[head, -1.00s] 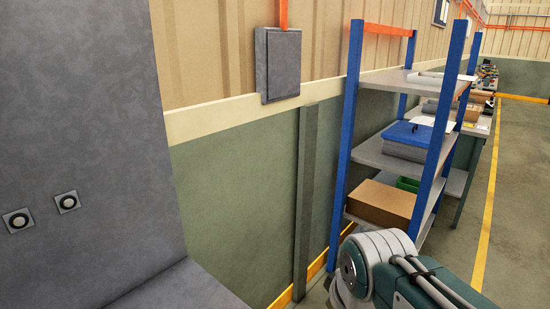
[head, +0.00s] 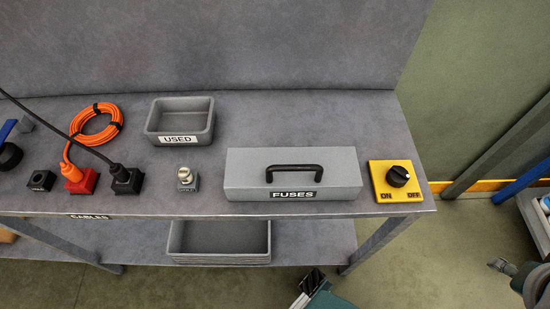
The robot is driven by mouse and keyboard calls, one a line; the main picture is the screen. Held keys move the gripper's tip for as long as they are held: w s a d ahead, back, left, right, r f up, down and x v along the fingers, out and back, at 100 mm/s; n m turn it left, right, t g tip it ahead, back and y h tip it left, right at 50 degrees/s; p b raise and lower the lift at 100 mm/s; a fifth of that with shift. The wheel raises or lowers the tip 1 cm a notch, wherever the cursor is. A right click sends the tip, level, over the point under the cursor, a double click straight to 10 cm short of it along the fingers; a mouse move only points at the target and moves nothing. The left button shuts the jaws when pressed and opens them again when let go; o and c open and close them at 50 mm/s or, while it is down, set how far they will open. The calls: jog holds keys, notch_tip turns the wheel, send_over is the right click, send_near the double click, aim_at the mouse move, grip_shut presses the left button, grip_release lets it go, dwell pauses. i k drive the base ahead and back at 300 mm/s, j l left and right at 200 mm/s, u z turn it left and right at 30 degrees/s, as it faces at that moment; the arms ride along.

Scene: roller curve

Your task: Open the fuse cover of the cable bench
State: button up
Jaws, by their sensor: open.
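The fuse cover (head: 293,186) is a long grey box lid labelled FUSES, lying shut on the cable bench (head: 300,118). A black bar handle (head: 293,170) is fixed on its top, with nothing touching it. To its right is a yellow switch plate (head: 380,194) with a black rotary knob (head: 398,176) between ON and OFF marks; I cannot tell for certain which way it points. My gripper (head: 311,281) shows only partly at the bottom edge, below and in front of the bench. It is apart from the cover, open, with nothing visible in it.
A grey bin (head: 179,138) labelled USED stands behind a small metal-topped fitting (head: 186,179). At left are an orange cable coil (head: 97,124), red plug (head: 81,180) and black plug (head: 126,180). A lower shelf holds a grey tray (head: 219,257). A back panel rises behind.

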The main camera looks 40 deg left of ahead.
aim_at(256, 174)
jog(key=k+l+u, duration=0.1)
jog(key=u, duration=1.9)
